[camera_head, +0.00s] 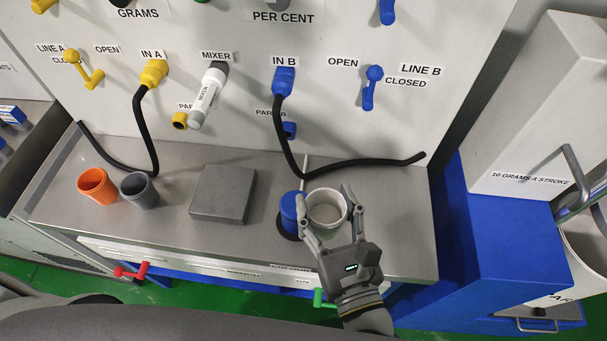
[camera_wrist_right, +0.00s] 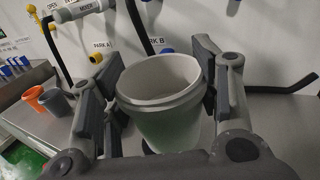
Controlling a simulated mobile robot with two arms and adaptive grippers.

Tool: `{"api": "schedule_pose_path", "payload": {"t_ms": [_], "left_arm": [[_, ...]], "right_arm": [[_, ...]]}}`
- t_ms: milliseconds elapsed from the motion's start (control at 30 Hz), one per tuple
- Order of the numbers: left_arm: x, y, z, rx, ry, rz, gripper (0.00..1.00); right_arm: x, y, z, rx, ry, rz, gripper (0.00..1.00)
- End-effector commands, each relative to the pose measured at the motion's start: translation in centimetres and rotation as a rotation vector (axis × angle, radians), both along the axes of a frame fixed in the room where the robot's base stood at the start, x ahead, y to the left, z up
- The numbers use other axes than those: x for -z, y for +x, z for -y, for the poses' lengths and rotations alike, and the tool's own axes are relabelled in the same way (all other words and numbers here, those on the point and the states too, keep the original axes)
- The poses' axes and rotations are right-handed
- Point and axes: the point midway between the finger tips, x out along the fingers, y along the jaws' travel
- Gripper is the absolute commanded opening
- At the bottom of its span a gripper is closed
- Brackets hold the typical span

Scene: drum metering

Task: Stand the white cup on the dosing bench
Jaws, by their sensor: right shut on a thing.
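The white cup (camera_head: 327,207) is upright over the right half of the steel dosing bench (camera_head: 385,220). My right gripper (camera_head: 326,212) is shut on it, one finger on each side. In the right wrist view the white cup (camera_wrist_right: 160,100) sits between the pads of my right gripper (camera_wrist_right: 158,108), with its open rim up. I cannot tell whether its base touches the bench. My left gripper is not in view.
A grey block (camera_head: 223,194), a grey cup (camera_head: 139,190) and an orange cup (camera_head: 97,185) stand farther left. A black hose (camera_head: 370,162) lies along the back. Bench right of the cup is clear.

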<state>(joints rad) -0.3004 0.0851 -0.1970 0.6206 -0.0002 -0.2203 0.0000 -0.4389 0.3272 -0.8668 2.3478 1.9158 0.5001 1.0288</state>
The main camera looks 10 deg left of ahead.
Motion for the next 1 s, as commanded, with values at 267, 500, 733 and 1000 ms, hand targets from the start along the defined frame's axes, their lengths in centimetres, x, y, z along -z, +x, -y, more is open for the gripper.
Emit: {"api": "schedule_pose_path", "payload": {"t_ms": [267,500,733,1000], "left_arm": [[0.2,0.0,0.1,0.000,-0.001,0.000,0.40],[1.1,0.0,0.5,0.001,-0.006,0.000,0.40],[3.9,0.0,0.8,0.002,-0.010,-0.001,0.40],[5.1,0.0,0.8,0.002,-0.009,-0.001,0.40]], "right_arm": [[0.8,0.7,1.5,0.003,-0.005,0.000,0.27],[3.6,3.3,6.8,0.004,-0.008,-0.001,0.27],[7.7,5.1,10.5,0.005,-0.001,-0.003,0.27],[9.3,5.9,12.0,0.003,0.000,-0.001,0.27]]}}
